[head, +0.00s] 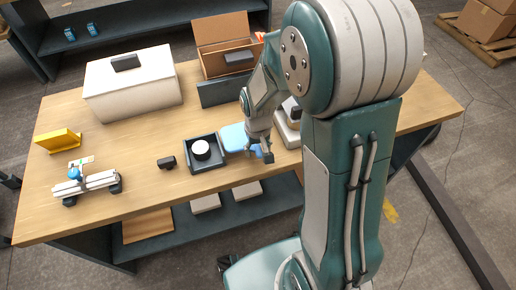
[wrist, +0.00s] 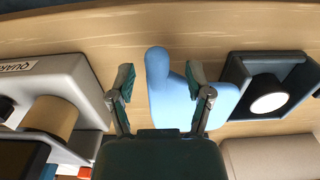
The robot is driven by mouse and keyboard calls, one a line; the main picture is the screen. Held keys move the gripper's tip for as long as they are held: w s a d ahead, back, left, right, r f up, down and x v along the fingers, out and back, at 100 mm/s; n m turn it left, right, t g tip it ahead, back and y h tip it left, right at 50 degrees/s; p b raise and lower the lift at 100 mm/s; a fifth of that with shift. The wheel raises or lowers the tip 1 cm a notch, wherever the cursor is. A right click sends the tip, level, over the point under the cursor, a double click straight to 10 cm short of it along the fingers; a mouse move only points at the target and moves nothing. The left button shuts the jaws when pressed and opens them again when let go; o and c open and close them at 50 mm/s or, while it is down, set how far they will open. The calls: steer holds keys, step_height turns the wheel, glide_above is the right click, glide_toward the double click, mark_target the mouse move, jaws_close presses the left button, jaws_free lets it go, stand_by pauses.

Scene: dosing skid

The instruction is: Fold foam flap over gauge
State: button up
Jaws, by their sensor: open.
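The gauge has a white round face (head: 201,148) and sits in a dark square tray (head: 190,169). In the wrist view the gauge (wrist: 268,99) and tray (wrist: 236,73) are at the right. The light-blue foam flap (head: 232,137) lies open beside the tray, on its right in the head view, leaving the gauge uncovered. My gripper (head: 262,153) is over the flap's far side from the tray. In the wrist view my gripper (wrist: 166,84) is open; the flap (wrist: 168,98) shows between the fingers and behind one finger. I cannot tell whether they touch.
A grey bin labelled "QUAR…" (wrist: 62,66) stands close beside my gripper, with a brown cylinder (wrist: 50,117) in it. A small black block (head: 167,162) lies left of the tray. A white box (head: 133,95) and an open cardboard box (head: 222,63) stand behind.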

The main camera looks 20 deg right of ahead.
steer(key=shift+d+f, duration=0.15)
jaws_close()
